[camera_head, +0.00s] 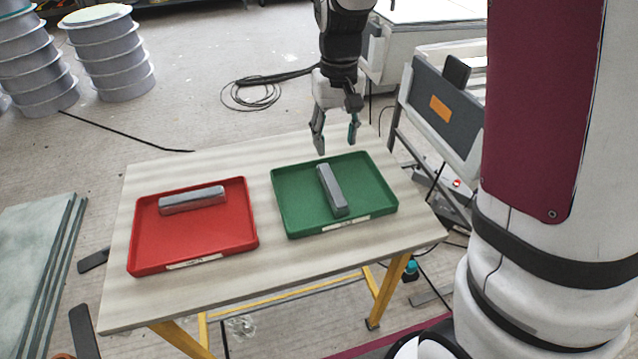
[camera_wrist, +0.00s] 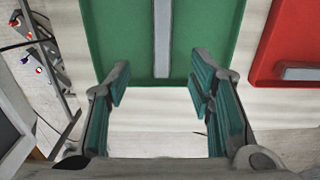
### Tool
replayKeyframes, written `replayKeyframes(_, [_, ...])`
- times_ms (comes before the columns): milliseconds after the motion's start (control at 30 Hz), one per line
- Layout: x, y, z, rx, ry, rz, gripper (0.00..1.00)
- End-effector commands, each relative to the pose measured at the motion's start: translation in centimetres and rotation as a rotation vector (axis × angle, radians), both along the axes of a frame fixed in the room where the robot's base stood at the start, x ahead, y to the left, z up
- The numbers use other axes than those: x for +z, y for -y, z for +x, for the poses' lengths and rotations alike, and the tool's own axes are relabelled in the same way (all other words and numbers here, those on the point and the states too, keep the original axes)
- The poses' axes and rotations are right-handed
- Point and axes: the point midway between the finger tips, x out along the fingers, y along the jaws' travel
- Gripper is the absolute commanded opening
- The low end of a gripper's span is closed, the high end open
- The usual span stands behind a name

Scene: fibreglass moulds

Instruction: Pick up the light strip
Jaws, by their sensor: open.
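Two grey strips show in the head view; I cannot tell which one is the light strip. One grey strip (camera_head: 332,190) lies in the green tray (camera_head: 290,219), lengthwise from back to front. The other grey strip (camera_head: 192,200) lies across the back of the red tray (camera_head: 150,257). My gripper (camera_head: 336,146) is open and empty above the back edge of the green tray. In the wrist view the open fingers (camera_wrist: 160,85) have the green tray's strip (camera_wrist: 162,40) between and beyond them. The end of the red tray's strip (camera_wrist: 300,73) shows at right.
Both trays rest on a light wooden table (camera_head: 270,268) with yellow legs. A grey cart with an orange panel (camera_head: 440,108) stands close behind the table's right side. Grey round stacks (camera_head: 110,55) and a coiled cable (camera_head: 250,95) are on the floor behind. Table space between the trays is bare.

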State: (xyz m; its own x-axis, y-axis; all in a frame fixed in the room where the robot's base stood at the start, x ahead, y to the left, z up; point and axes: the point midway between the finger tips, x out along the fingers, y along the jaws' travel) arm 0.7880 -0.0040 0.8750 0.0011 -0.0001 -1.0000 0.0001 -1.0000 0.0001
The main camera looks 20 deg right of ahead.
Motion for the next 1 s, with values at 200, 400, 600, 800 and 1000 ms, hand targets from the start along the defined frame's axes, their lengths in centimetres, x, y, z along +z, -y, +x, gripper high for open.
replayKeyframes(200, [-4.1,0.0,-0.1,0.001,-0.006,-0.001,0.48])
replayKeyframes(400, [-7.1,0.0,-0.1,0.000,-0.003,0.000,0.48])
replayKeyframes(600, [-8.0,0.0,-0.1,0.000,-0.002,0.000,0.48])
replayKeyframes(800, [-10.1,-0.3,-0.1,0.000,-0.004,0.000,0.48])
replayKeyframes(1000, [-12.8,-0.4,-0.1,-0.001,-0.004,-0.001,0.48])
